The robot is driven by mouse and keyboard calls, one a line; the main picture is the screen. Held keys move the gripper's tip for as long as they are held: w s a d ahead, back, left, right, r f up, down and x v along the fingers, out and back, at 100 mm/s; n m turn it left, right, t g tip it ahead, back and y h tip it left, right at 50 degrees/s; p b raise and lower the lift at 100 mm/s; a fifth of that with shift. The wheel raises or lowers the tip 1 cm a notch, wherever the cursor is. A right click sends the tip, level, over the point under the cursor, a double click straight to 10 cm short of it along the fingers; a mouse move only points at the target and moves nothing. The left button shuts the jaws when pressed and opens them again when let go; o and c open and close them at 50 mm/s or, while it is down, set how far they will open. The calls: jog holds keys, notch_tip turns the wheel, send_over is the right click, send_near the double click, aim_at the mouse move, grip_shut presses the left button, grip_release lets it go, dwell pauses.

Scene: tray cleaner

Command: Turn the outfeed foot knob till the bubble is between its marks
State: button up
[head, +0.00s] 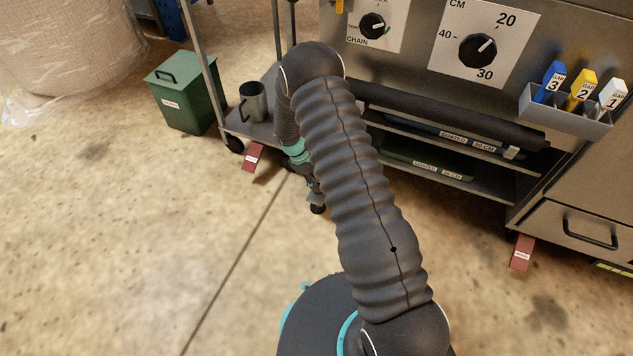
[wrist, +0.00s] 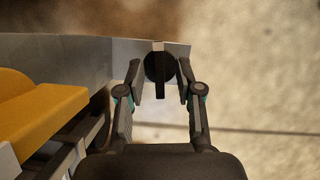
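In the wrist view a round black knob (wrist: 151,69) with a raised straight bar sits at the end of a grey metal part. I take it for the outfeed foot knob, but no label shows. My gripper (wrist: 161,77) is open, one finger on each side of the knob. The fingers look apart from its rim; whether either touches it I cannot tell. In the head view my arm hides most of my gripper and the knob. I see no bubble or marks in either view.
A yellow block (wrist: 38,108) and metal rails lie at left in the wrist view. In the head view are a green bin (head: 182,95), a metal mug (head: 253,101), red wedges (head: 252,157) (head: 522,253) and a machine panel with a CM dial (head: 478,50).

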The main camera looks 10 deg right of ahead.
jog(key=v, duration=1.1)
jog(key=shift+r, duration=0.25)
jog(key=shift+a, duration=0.15)
